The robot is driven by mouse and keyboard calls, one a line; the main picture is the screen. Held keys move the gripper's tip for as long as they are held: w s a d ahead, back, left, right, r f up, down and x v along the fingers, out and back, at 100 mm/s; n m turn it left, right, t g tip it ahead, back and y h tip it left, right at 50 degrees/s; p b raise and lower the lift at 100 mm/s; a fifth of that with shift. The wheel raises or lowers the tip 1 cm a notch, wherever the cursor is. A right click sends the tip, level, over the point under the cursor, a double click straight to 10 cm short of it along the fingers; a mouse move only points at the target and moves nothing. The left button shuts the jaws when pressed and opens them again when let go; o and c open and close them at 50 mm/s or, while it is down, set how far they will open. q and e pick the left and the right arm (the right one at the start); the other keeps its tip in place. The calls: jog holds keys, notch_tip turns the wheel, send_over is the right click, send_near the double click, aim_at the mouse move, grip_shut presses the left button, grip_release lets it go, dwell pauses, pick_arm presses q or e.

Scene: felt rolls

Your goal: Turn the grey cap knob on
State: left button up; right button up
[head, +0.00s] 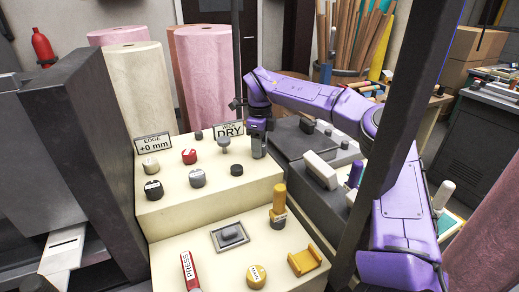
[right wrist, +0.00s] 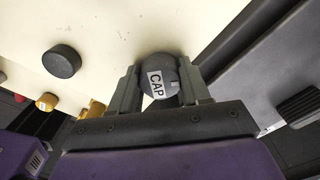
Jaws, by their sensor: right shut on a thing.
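The grey cap knob (right wrist: 170,66) is a round dark grey knob with a white CAP label on its face, on the cream panel in the right wrist view. Its label reads tilted, and a small pale mark shows at its lower right edge. My right gripper (right wrist: 158,76) is shut on it, one finger on each side. My left gripper is not in view.
Beside the gripper are a black knob (head: 236,170), a grey knob (head: 197,179), a small lever (head: 224,145) and the DRY sign (head: 229,131). A red knob (head: 190,157) sits further left. A yellow upright handle (head: 279,198) stands on the lower step.

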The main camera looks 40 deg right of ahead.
jog(key=shift+m, duration=0.5)
jog(key=m+b, duration=0.1)
jog(key=m, duration=0.1)
jog(key=m+b, duration=0.1)
jog(key=m, duration=0.1)
jog(key=m+b, duration=0.1)
jog(key=m, duration=0.1)
jog(key=shift+d+f+b, duration=0.1)
jog(key=shift+f+b, duration=0.15)
jog(key=shift+b, duration=0.05)
jog(key=shift+r+m+b, duration=0.2)
jog(key=shift+m+b, duration=0.2)
jog(key=shift+m, duration=0.7)
jog(key=shift+r, duration=0.1)
jog(key=o, duration=1.1)
jog(key=shift+d, duration=0.1)
